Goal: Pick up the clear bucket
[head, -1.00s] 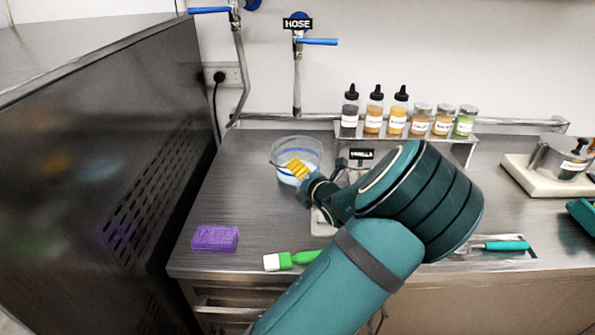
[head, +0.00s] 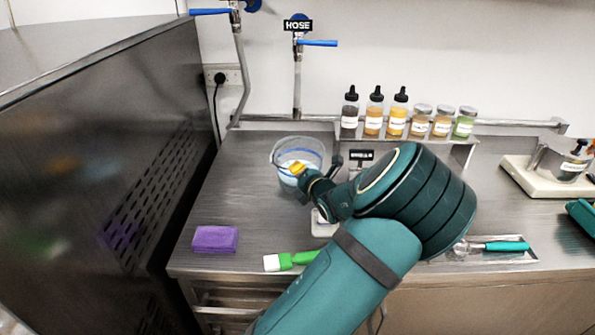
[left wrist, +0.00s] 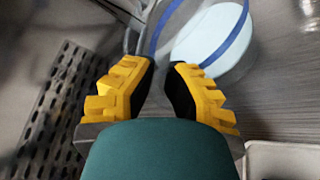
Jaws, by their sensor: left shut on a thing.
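The clear bucket (head: 284,154) stands upright at the back left of the steel counter, with white contents inside. In the left wrist view the clear bucket (left wrist: 212,45) shows a blue band and a whitish round area, just beyond the fingertips. My left gripper (head: 297,168), with yellow fingers, reaches in from the right and is shut on the bucket's near side. In the left wrist view its fingers (left wrist: 163,66) stand a little apart; the exact contact is hard to see. I see no clear lift off the counter. My right gripper is out of view.
A purple sponge (head: 215,239) and a green-handled brush (head: 288,261) lie near the counter's front edge. Bottles and jars stand on a shelf (head: 465,149) behind. A dark metal machine (head: 100,180) borders the left. The counter left of the bucket is clear.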

